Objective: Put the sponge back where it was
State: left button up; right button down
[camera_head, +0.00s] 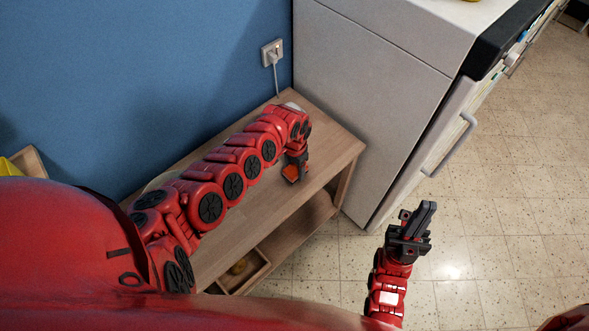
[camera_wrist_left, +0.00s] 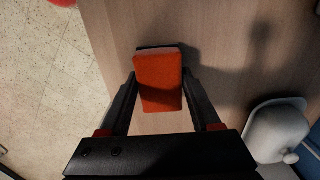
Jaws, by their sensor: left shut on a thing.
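The orange-red sponge (camera_wrist_left: 160,82) is between the two fingers of my left gripper (camera_wrist_left: 160,90), which is shut on it. A darker layer shows at the sponge's far edge. In the head view the sponge (camera_head: 290,173) shows as a small orange patch at the left gripper (camera_head: 296,170), over the right part of the wooden bench top (camera_head: 325,150). I cannot tell whether the sponge touches the wood. My right gripper (camera_head: 424,215) is away from the bench, over the tiled floor, with nothing seen in it; its finger gap is unclear.
A white appliance (camera_head: 375,90) stands close past the bench's right end. A blue wall with a socket (camera_head: 272,52) and plugged cord runs behind. In the wrist view a white rounded object (camera_wrist_left: 275,132) is at the right. The bench has a lower compartment (camera_head: 245,268).

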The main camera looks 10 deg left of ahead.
pick_arm(q)
jog(key=shift+f, duration=0.4)
jog(key=shift+f, duration=0.1)
jog(key=o, duration=1.5)
jog(key=shift+c, duration=0.2)
